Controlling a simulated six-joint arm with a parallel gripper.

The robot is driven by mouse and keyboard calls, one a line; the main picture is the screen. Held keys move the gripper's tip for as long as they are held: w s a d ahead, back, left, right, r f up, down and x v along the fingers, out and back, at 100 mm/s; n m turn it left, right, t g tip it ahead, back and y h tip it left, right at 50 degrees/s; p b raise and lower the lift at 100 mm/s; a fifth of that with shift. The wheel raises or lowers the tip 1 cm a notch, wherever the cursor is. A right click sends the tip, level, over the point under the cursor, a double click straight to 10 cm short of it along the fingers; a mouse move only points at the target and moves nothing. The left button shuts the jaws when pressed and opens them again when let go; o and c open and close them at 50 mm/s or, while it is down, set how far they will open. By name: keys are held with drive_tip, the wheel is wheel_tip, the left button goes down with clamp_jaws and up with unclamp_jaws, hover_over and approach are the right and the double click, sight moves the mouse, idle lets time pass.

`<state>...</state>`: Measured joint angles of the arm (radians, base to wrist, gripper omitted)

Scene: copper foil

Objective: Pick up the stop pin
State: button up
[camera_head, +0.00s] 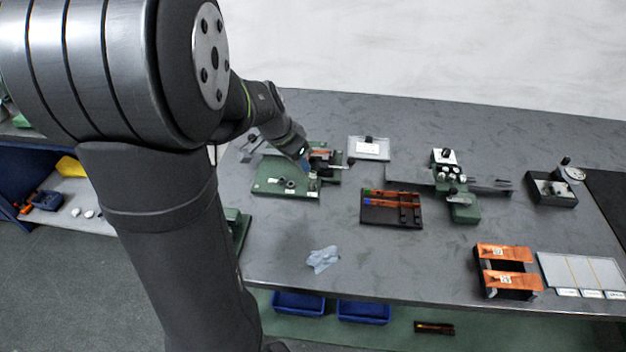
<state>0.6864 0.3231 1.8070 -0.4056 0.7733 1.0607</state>
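My arm reaches from the upper left, and my gripper (306,163) is low over a green fixture (268,187) at the left of the bench. The fixture carries small dark, red and metallic parts close to my fingertips. They are too small here to tell whether my gripper is open or shut, or whether it touches anything. I cannot make out the stop pin for certain; it may be among these small parts or hidden by my wrist.
Right of the fixture lie a black tray (376,214) with red and blue items and a pale plate (378,157). A green device (463,211) stands farther right. Orange pieces (507,254) sit front right. A crumpled blue cloth (323,259) lies near the front edge.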

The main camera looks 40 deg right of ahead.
sight(312, 176)
drive_tip(key=x, duration=0.4)
drive_tip(key=shift+d+f, duration=0.15)
drive_tip(key=shift+f, duration=0.2)
drive_tip(key=shift+d+x, duration=0.15)
drive_tip(key=shift+x, duration=1.2)
drive_tip(key=shift+d+x, duration=0.15)
drive_tip(key=shift+x, duration=1.2)
drive_tip(key=shift+s+r, duration=0.1)
drive_tip(key=shift+r, duration=0.05)
clamp_jaws()
